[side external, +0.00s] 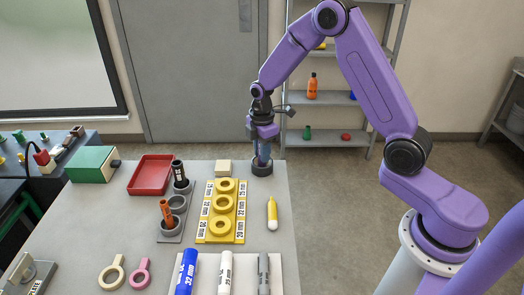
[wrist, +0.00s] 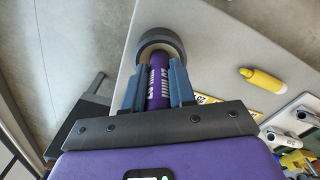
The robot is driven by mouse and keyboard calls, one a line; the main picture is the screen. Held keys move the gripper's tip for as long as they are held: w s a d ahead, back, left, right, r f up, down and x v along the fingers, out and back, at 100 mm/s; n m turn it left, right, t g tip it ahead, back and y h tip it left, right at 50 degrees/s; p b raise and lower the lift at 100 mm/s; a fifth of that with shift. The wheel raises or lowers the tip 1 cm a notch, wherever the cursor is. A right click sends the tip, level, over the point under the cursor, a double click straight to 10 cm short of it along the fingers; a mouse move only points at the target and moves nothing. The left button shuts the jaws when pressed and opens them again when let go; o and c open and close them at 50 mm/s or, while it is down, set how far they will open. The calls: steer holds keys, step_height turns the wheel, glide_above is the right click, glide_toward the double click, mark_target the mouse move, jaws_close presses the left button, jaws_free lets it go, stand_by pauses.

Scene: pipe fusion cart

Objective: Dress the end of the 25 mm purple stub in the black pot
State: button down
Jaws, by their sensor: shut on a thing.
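My gripper (wrist: 158,88) is shut on the purple stub (wrist: 158,76), whose white lettering shows between the two blue-grey fingers. In the side external view my gripper (side external: 262,150) points down at the far right corner of the table. The black pot (side external: 262,167) stands there directly below it; in the wrist view the pot (wrist: 174,43) shows as a dark round rim around the stub's far end. The stub's end is at the pot's mouth and appears to be inside it. How deep it sits, and whether it touches the bottom, I cannot tell.
A yellow bottle (side external: 272,214) lies in front. A grey rack (side external: 171,238) holds black and orange stubs. The red tray (side external: 135,187) is farther left. Bare table surrounds the bottle.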

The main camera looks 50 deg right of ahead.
steer(key=m, duration=0.3)
steer(key=shift+m, duration=0.4)
steer(key=n, duration=0.6)
steer(key=shift+n, duration=0.4)
steer(key=m, duration=0.6)
steer(key=shift+m, duration=0.4)
steer(key=n, duration=0.6)
steer(key=shift+n, duration=0.4)
steer(key=m, duration=0.6)
steer(key=shift+m, duration=0.4)
steer(key=n, duration=0.6)
steer(key=shift+n, duration=0.4)
steer(key=m, duration=0.6)
steer(key=shift+m, duration=0.4)
steer(key=shift+r, duration=0.1)
